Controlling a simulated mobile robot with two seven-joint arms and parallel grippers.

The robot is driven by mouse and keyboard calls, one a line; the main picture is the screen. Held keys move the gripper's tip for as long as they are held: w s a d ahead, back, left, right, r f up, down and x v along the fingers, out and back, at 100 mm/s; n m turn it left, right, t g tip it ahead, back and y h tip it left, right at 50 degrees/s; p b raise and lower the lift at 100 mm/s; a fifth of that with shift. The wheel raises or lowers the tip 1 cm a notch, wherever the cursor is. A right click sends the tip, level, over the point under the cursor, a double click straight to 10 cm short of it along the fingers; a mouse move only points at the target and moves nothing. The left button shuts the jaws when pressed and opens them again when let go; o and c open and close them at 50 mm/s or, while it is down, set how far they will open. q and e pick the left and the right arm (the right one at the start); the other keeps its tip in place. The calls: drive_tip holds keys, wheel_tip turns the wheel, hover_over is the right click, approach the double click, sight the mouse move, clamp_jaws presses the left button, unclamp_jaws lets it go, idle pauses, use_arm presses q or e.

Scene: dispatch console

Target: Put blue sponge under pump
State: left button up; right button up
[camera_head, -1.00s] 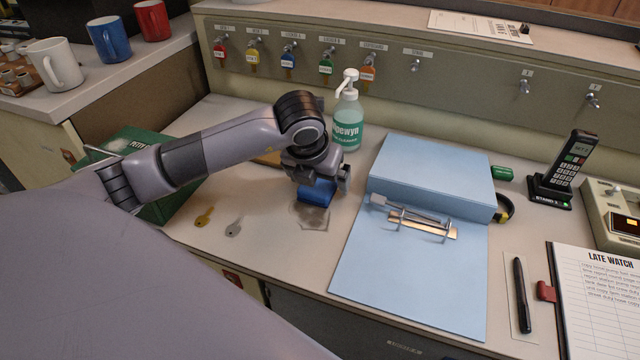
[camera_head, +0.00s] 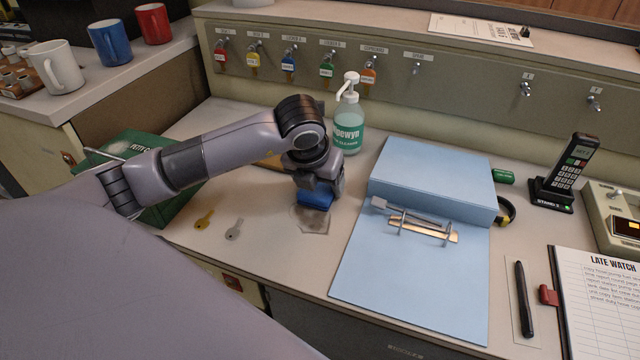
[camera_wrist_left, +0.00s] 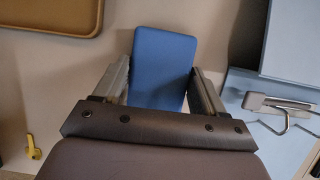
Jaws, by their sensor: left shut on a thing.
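The blue sponge (camera_head: 314,199) is between the fingers of my left gripper (camera_head: 318,186), low over the desk at the back edge of a grey smudge. In the left wrist view the sponge (camera_wrist_left: 162,66) shows as a blue block with my left gripper (camera_wrist_left: 160,88) shut on its sides. I cannot tell whether the sponge touches the desk. The pump bottle (camera_head: 348,122), with a white pump head and teal label, stands upright behind and slightly right of the gripper, apart from the sponge. My right gripper is not in view.
A blue folder (camera_head: 410,270) with metal clips lies right of the sponge. Two keys (camera_head: 204,219) lie to the left, near a green box (camera_head: 150,150). A tan tray (camera_wrist_left: 50,14) lies behind the arm. Hooks with tagged keys line the back panel (camera_head: 450,85).

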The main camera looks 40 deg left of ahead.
use_arm(q)
drive_tip(key=shift+r, duration=0.1)
drive_tip(key=shift+r+p, duration=0.3)
drive_tip(key=shift+p, duration=0.2)
wheel_tip(320, 180, up, 19)
drive_tip(key=p, duration=0.1)
drive_tip(key=m+g+h+p, duration=0.4)
drive_tip(key=m+h+p, duration=0.2)
drive_tip(key=m, duration=1.3)
hover_over(328, 192)
drive_tip(key=s+d, duration=0.1)
drive_tip(key=d, duration=0.2)
wheel_tip(328, 192, down, 2)
drive_tip(key=s+d+m+g+y+p, duration=0.1)
drive_tip(key=m, duration=0.5)
drive_tip(key=s+d+f+m+g+y+p, duration=0.1)
drive_tip(key=s+m+g+y+p, duration=0.1)
drive_tip(key=m, duration=0.5)
drive_tip(key=s+d+f+m+g+y+p, duration=0.1)
drive_tip(key=m+y, duration=0.1)
drive_tip(key=m, duration=0.4)
drive_tip(key=shift+s+m+g, duration=0.3)
drive_tip(key=shift+s, duration=0.05)
